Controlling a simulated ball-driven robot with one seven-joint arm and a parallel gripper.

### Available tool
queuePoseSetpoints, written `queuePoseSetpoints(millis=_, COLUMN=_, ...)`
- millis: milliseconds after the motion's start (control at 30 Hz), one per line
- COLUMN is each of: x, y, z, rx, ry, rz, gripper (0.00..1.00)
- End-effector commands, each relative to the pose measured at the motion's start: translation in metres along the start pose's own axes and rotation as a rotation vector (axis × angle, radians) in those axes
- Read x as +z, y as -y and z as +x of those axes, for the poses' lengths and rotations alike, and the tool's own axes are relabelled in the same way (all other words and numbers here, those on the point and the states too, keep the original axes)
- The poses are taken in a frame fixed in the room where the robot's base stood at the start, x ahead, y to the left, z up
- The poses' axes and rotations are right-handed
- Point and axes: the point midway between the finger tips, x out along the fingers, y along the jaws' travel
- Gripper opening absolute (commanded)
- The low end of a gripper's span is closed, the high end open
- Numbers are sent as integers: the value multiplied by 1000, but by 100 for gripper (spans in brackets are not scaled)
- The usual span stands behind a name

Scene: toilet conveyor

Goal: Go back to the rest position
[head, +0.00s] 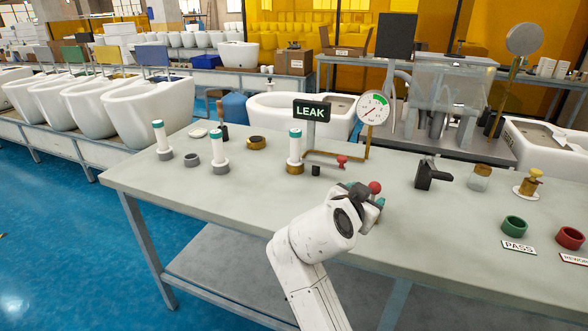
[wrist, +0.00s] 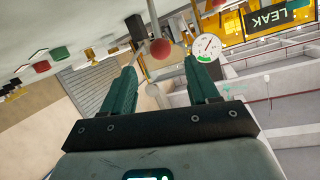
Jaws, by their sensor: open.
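My white arm reaches up over the front middle of the workbench (head: 240,194). My gripper (head: 366,196) is above the bench, partly hidden behind my own wrist in the head view. In the wrist view my gripper (wrist: 160,72) shows two teal fingers spread apart with nothing held between them. A red ball-shaped knob (head: 375,187) appears just past the fingers. It also shows in the wrist view (wrist: 160,48), between and beyond the fingertips; I cannot tell whether anything touches it.
Behind stand a LEAK sign (head: 311,111), a round gauge (head: 373,109) and a small red valve handle (head: 341,161). White-and-teal cylinders (head: 295,150) stand left. The bench's front left is clear.

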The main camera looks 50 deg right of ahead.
Motion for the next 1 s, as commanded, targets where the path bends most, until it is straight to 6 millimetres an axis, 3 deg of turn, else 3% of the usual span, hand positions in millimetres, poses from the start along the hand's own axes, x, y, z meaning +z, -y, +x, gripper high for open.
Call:
queuePoseSetpoints(millis=200, x=0, y=0, z=0, rx=0, ry=1, rz=-1, gripper=60)
queuePoseSetpoints(millis=333, x=23, y=-8, z=-1, rx=-22, ry=72, rz=-87, gripper=60)
queuePoseSetpoints(millis=467, x=81, y=-30, z=-8, rx=-93, ry=256, rz=-312, gripper=60)
queuePoseSetpoints(millis=533, x=120, y=-49, z=-20, rx=-157, ry=386, rz=-474, gripper=60)
queuePoseSetpoints(millis=700, x=206, y=-107, z=-67, rx=-367, ry=701, rz=-859, gripper=60)
queuePoseSetpoints(millis=833, x=249, y=-152, z=-110, rx=-545, ry=895, rz=-1085, gripper=60)
queuePoseSetpoints(millis=1000, x=274, y=-189, z=-150, rx=-714, ry=1041, rz=-1244, gripper=60)
